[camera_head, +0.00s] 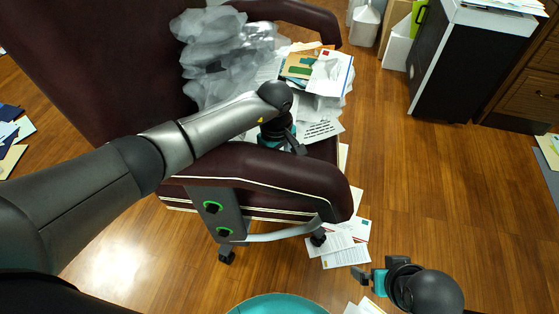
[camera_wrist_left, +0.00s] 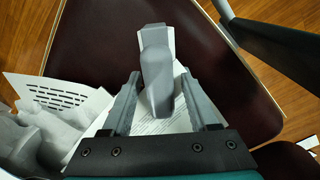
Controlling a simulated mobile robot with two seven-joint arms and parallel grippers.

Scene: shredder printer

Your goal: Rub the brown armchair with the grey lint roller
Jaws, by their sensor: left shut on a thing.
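The brown armchair (camera_head: 90,70) fills the upper left of the head view, with its near armrest (camera_head: 265,175) towards me. In the left wrist view its dark seat (camera_wrist_left: 230,75) lies under my gripper. My left gripper (camera_wrist_left: 162,95) is shut on the grey lint roller (camera_wrist_left: 157,75), which lies between its fingers and points away from the wrist. In the head view my left gripper (camera_head: 283,140) is just above the near armrest; the roller is hidden there. My right gripper (camera_head: 368,277) is low at the right, clear of the chair; its finger opening is unclear.
Crumpled grey plastic (camera_head: 215,50) and loose papers (camera_head: 325,75) lie on the seat. More papers (camera_head: 345,250) lie on the floor by the chair's casters. A black and white cabinet (camera_head: 460,60) stands at the upper right. Bare wooden floor (camera_head: 440,190) lies between.

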